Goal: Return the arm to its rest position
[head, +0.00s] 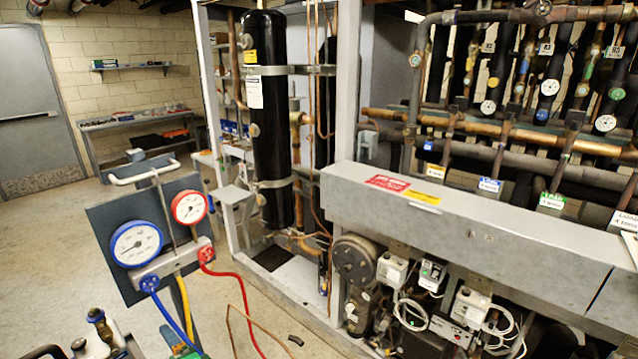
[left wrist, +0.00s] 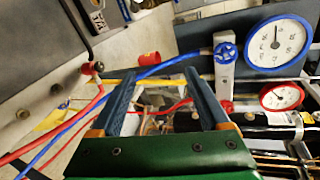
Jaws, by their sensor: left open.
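My left gripper (left wrist: 161,76) is open in the left wrist view, its two blue-grey fingers spread wide in front of a green body. Nothing is clamped between them. A blue hose (left wrist: 168,65) passes near the fingertips, and a red hose (left wrist: 160,111) shows in the gap; I cannot tell how far behind the fingers they are. My right gripper is in neither view.
A gauge manifold with a blue gauge (head: 136,244) and a red gauge (head: 189,207) hangs on a dark panel (head: 112,219), hoses trailing down. The compressor rack with its black cylinder (head: 268,130) and grey box beam (head: 470,230) stands to the right.

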